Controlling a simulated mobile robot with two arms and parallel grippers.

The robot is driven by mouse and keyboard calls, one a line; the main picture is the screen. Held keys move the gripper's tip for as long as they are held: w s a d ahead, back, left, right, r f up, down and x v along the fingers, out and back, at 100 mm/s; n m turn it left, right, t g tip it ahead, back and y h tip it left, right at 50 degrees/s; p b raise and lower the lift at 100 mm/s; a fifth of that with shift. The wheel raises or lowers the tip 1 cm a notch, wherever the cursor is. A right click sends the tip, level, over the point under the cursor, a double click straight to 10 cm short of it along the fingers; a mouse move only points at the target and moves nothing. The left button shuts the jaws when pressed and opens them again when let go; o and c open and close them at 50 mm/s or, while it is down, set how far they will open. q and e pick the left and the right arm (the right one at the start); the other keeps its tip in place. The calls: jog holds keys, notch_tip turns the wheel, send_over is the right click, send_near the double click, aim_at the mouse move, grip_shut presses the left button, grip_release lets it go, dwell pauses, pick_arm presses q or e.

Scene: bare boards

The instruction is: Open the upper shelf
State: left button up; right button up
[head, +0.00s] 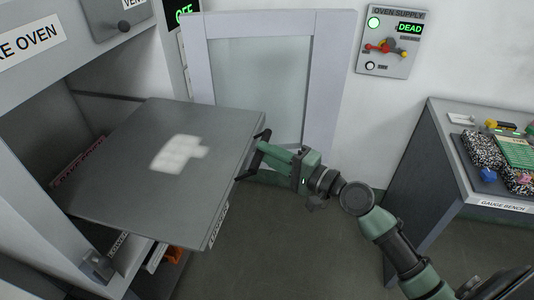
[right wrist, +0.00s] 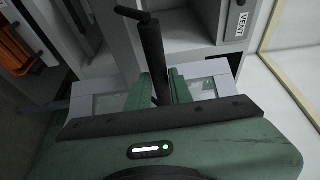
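The upper shelf (head: 120,190) is a flat grey slab sticking out of the oven cabinet on the left of the head view, with a pale patch on top. A dark bar handle (head: 243,172) stands off its right-hand front edge. My right gripper (head: 262,148), green, is at this handle. In the right wrist view the handle's dark bar (right wrist: 151,45) runs between the two green fingers, which look closed on it. The fingertips' contact is partly hidden by the bar. My left gripper is in neither view.
Below the slab are a lower level with labels and an orange item (head: 175,254). A framed glass panel (head: 325,90) and an oven supply box (head: 388,42) are on the back wall. A gauge bench (head: 425,160) stands right. Floor between is clear.

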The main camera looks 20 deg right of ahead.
jog(key=o, duration=0.3)
jog(key=b+v, duration=0.3)
jog(key=v, duration=0.4)
jog(key=shift+s+d, duration=0.2)
jog(key=shift+s, duration=0.15)
jog(key=shift+f, duration=0.1)
